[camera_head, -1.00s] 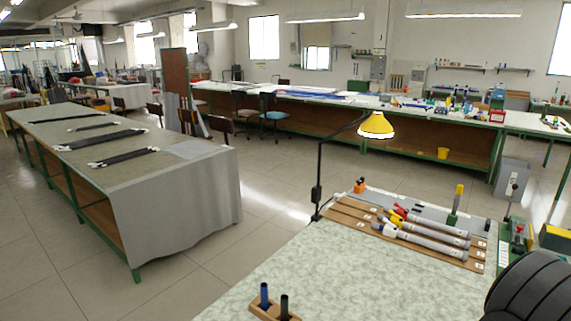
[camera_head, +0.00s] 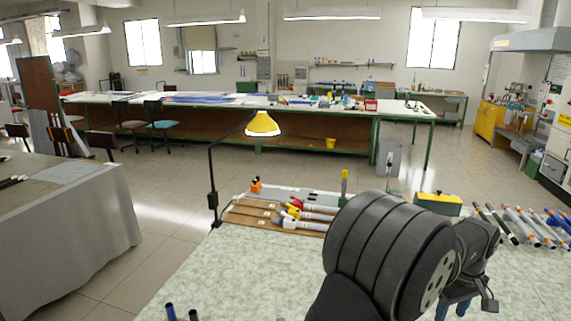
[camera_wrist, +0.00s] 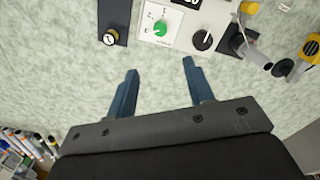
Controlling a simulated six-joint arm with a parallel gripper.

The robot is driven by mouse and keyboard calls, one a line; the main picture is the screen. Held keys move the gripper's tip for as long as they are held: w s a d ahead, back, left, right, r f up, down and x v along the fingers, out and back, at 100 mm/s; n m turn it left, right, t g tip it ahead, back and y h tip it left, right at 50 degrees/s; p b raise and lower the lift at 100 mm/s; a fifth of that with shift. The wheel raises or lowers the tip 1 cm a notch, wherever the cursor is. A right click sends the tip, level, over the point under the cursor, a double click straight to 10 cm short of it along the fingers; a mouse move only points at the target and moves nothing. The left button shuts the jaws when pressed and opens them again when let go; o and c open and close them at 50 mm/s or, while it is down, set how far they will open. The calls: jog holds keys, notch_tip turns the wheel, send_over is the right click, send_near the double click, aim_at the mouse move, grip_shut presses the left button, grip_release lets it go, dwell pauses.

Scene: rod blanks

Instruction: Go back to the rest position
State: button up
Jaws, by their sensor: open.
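My gripper (camera_wrist: 157,88) is open and empty in the wrist view, its two blue fingers apart above the pale green mottled worktop (camera_wrist: 60,60). In the head view my dark arm covers the right middle, and the blue fingers (camera_head: 452,308) show only partly below the wrist. Grey rods (camera_head: 318,212) with red, yellow and white ends lie on a brown slotted board (camera_head: 245,213), partly hidden behind my arm. Several more rods (camera_head: 525,226) with orange, blue and black parts lie at the right. Nothing is between the fingers.
A control box with a green knob (camera_wrist: 161,29) and a black knob (camera_wrist: 202,40) lies beyond the fingers. A yellow-topped box (camera_head: 438,203) stands behind my arm. A yellow desk lamp (camera_head: 263,124) rises at the worktop's back left.

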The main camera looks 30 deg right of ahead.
notch_tip(320, 180, down, 17)
jog(key=shift+f, duration=0.15)
jog(key=m, duration=0.3)
jog(key=shift+m, duration=0.3)
jog(key=m, duration=0.4)
jog(key=shift+m, duration=0.4)
jog(key=m, duration=0.4)
jog(key=shift+m, duration=2.3)
jog(key=shift+o, duration=0.2)
